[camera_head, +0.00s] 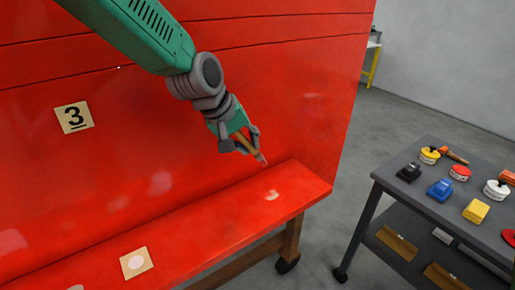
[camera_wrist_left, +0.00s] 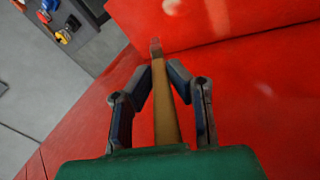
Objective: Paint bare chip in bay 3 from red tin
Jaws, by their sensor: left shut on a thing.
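My left gripper (camera_head: 240,143) is shut on a wooden-handled brush (camera_head: 259,157), its tip pointing down and right. The brush tip is near a small pale chip (camera_head: 271,195) on the top of the red ledge, with a visible gap in the picture. The wrist view shows the brush handle (camera_wrist_left: 165,112) between the fingers. A pale patch (camera_wrist_left: 172,6) shows at its top edge; I cannot tell if it is the chip. A plate marked 3 (camera_head: 74,117) is on the red panel. The red tin (camera_head: 460,172) stands on the dark cart. My right gripper is out of view.
A tan card with a white disc (camera_head: 137,263) lies on the ledge (camera_head: 215,225). Floor separates ledge and cart.

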